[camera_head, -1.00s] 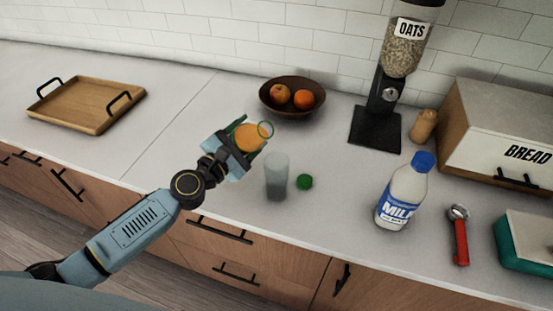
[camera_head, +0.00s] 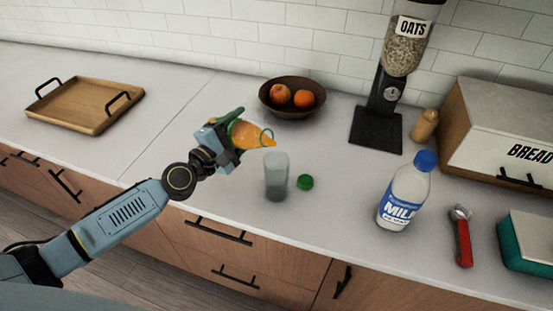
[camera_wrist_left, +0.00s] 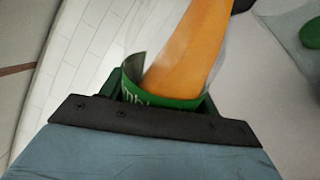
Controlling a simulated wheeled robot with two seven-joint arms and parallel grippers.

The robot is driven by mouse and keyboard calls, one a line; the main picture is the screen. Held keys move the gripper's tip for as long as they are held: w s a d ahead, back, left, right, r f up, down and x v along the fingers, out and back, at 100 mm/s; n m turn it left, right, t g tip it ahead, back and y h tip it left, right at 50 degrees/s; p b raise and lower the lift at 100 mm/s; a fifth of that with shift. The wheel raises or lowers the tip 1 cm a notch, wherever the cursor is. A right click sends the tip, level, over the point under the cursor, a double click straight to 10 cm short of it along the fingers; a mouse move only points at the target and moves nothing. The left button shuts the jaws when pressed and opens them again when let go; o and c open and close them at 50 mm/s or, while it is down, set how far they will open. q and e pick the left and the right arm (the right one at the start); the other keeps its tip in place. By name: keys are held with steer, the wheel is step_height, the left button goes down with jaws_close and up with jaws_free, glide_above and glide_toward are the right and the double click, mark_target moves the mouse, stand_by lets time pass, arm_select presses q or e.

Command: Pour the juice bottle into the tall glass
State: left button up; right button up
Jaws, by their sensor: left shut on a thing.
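My left gripper (camera_head: 226,134) is shut on the juice bottle (camera_head: 252,136), a clear bottle with orange juice and a green label. The bottle is tilted, its mouth pointing right and down, just above the rim of the tall glass (camera_head: 276,178). The juice reaches toward the mouth; I cannot tell whether any is falling. The glass stands upright on the counter and looks empty. In the left wrist view the bottle's orange juice (camera_wrist_left: 190,50) and green label (camera_wrist_left: 165,100) show between the fingers. A green cap (camera_head: 305,182) lies right of the glass. My right gripper is not in view.
A fruit bowl (camera_head: 278,109) stands behind the glass. A milk bottle (camera_head: 403,196), a red-handled tool (camera_head: 462,238) and an oats dispenser (camera_head: 378,122) are to the right. A wooden tray (camera_head: 75,118) lies far left, with clear counter between.

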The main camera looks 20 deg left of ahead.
arm_select(q)
steer(key=shift+a+r+m, duration=0.1)
steer(key=shift+m, duration=0.4)
steer(key=shift+r+m+p, duration=0.6)
steer(key=shift+r, duration=0.05)
stand_by(4.1)
steer(key=shift+f, duration=0.1)
